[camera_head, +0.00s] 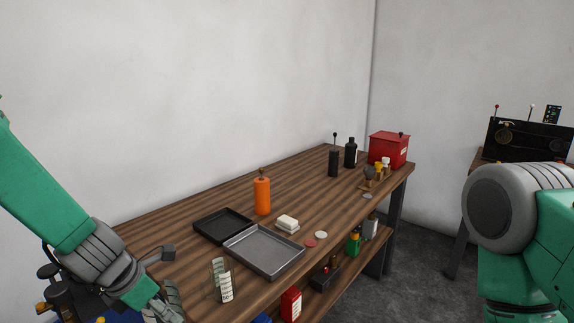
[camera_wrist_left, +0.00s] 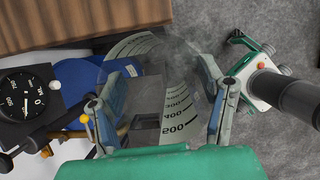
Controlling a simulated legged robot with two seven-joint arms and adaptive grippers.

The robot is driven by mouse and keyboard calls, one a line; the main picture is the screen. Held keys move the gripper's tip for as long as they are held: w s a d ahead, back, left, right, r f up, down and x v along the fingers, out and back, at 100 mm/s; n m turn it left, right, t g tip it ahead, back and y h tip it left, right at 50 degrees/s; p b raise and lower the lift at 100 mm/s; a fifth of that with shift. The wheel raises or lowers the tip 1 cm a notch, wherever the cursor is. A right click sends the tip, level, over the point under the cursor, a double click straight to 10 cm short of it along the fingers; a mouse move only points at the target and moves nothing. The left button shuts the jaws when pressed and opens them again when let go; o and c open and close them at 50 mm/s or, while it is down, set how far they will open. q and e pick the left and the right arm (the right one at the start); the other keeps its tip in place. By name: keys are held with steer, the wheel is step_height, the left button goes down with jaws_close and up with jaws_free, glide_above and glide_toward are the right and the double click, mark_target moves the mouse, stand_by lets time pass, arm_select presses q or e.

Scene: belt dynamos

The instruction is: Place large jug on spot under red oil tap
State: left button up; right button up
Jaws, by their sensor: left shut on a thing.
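My left gripper (camera_head: 172,277) is at the lower left in the head view, at the near left end of the wooden table. It is shut on a clear jug (camera_head: 226,286) with white scale strips. In the left wrist view the jug (camera_wrist_left: 176,108) sits between the two fingers (camera_wrist_left: 158,112), with a "500" mark on its scale. Its clear walls are hard to outline, and whether it touches the table is unclear. I cannot make out a red oil tap or the spot under it. My right gripper is out of view.
The table (camera_head: 200,212) holds a black tray (camera_head: 222,222), a grey metal tray (camera_head: 264,252), an orange bottle (camera_head: 262,196) and a red box (camera_head: 388,149). A dial gauge (camera_wrist_left: 28,95) and a blue object (camera_wrist_left: 80,85) are left of the jug in the wrist view.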

arm_select(q)
steer(key=d+f+m, duration=0.1)
steer(key=s+d+f+m+g+h+b, duration=0.1)
steer(key=m, duration=0.1)
steer(key=s+d+f+m+b, duration=0.1)
steer(key=m, duration=0.1)
steer(key=shift+f+g, duration=0.3)
steer(key=s+a+f+m+g+y+b, duration=0.1)
steer(key=s+f+m+g+b, duration=0.2)
steer(key=m, duration=0.8)
steer(key=s+f+m+g+y+b, duration=0.2)
steer(key=s+f+m+b, duration=0.5)
steer(key=m, duration=0.5)
step_height(320, 180, down, 2)
steer(key=shift+s+a+m+g+y+b, duration=0.2)
steer(key=shift+a+m+g+y+b, duration=0.25)
steer(key=shift+g, duration=0.35)
